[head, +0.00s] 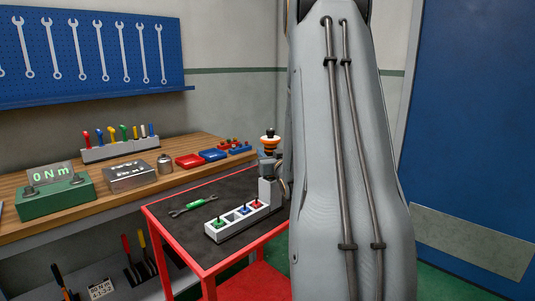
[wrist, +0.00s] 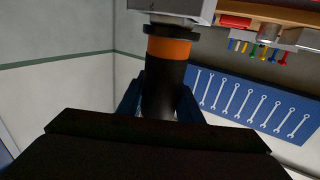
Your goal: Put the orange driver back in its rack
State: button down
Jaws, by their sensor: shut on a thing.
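My gripper (wrist: 160,98) shows in the wrist view, its fingers on either side of a black cylinder. It is shut on the orange driver (wrist: 168,50), a black body with an orange band and a dark collar. An orange and black piece (head: 270,143) shows in the head view just left of my arm, above a grey upright part. My arm hides most of the gripper there. The white rack (head: 238,231) on the red-edged table holds a green, a blue and a red driver. A slot between green and blue looks empty.
The wooden bench (head: 95,197) behind carries a display box (head: 54,197), trays and a row of coloured tools (head: 120,148). The table's left front area is clear.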

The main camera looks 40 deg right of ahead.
jog(key=shift+f, duration=0.35)
dwell(0.9)
jog(key=c, duration=1.2)
grip_release()
jog(key=shift+f, duration=0.15)
jog(key=shift+b, duration=0.3)
jog(key=b+v, duration=0.1)
jog(key=v, duration=0.6)
jog(key=shift+s+a, duration=0.15)
jog(key=shift+s, duration=0.25)
jog(key=shift+s, duration=0.1)
